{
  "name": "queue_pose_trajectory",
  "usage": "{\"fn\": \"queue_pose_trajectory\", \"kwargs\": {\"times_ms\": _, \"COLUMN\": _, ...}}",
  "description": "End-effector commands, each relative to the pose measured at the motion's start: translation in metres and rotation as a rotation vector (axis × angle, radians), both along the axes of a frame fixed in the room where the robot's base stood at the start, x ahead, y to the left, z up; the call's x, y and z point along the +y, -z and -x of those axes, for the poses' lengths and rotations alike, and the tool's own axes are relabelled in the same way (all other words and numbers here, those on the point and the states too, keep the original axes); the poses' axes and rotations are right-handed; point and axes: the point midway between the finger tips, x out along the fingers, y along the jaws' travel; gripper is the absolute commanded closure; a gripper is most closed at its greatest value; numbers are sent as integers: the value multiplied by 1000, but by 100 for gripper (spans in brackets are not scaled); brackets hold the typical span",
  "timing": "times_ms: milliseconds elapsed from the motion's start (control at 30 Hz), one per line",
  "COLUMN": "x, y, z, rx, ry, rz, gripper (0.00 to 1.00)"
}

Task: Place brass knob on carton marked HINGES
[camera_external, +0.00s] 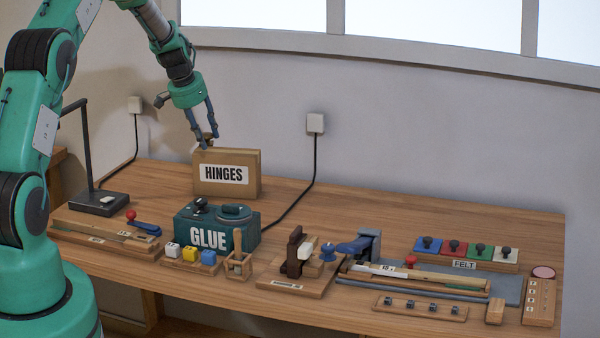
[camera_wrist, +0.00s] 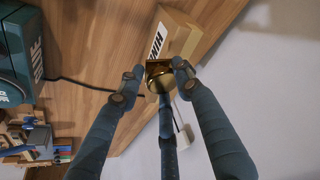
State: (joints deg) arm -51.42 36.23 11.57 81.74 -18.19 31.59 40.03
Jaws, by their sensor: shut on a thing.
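The brown carton marked HINGES (camera_external: 226,188) stands upright at the back of the workbench, its label facing front. In the wrist view the carton (camera_wrist: 187,32) lies just beyond my fingertips, partly hidden. My gripper (camera_external: 208,137) is over the left part of the carton's top. It is shut on the brass knob (camera_wrist: 158,85), which shows shiny and gold between the fingers in the wrist view. In the external view the knob is small and partly hidden by the fingers, at the carton's top edge. I cannot tell whether it touches the carton.
A dark green GLUE box (camera_external: 208,239) stands in front of the carton. A black lamp (camera_external: 99,202) is to the left. Wooden fixtures and tools fill the front. The bench (camera_external: 330,195) is clear right of the carton; the wall is behind.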

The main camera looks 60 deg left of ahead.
Motion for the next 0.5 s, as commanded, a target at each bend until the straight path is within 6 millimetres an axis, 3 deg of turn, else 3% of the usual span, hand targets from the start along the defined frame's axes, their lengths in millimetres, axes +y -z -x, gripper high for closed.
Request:
{"fn": "queue_pose_trajectory", "kwargs": {"times_ms": 233, "x": 22, "y": 3, "z": -20, "rx": 0, "ry": 1, "rz": -2, "gripper": 100}}
{"fn": "queue_pose_trajectory", "kwargs": {"times_ms": 500, "x": 28, "y": 3, "z": -26, "rx": 0, "ry": 0, "rz": -1, "gripper": 100}}
